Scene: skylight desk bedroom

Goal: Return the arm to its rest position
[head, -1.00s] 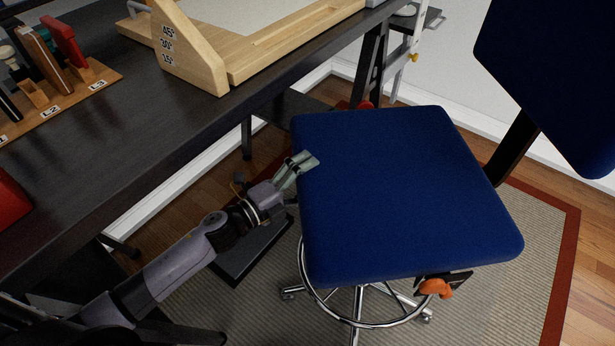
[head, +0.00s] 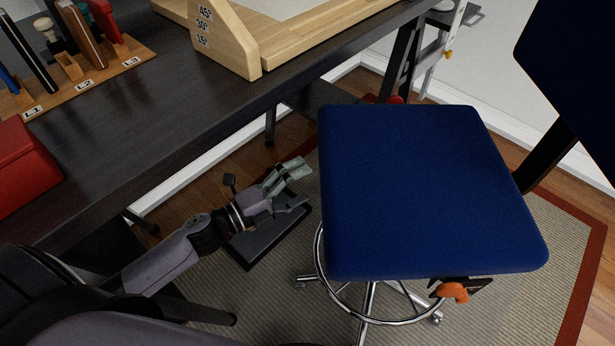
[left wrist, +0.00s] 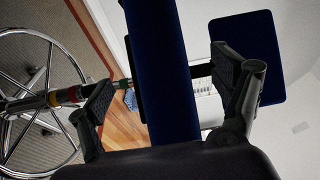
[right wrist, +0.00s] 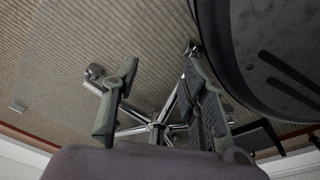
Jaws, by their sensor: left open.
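My left gripper (head: 305,184) shows in the head view just left of the blue chair seat (head: 425,190), its fingers apart with nothing between them. In the left wrist view its two fingers (left wrist: 165,95) stand wide apart, and the blue seat (left wrist: 160,70) is seen edge-on beyond the gap. My right gripper (right wrist: 160,95) shows only in the right wrist view.
The dark desk (head: 190,115) runs along the left, with a wooden rack (head: 90,88), a red box (head: 22,165) and an angled wooden board (head: 225,40) on it. A dark flat base (head: 270,240) lies below my left gripper. A striped rug (head: 535,230) covers the floor.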

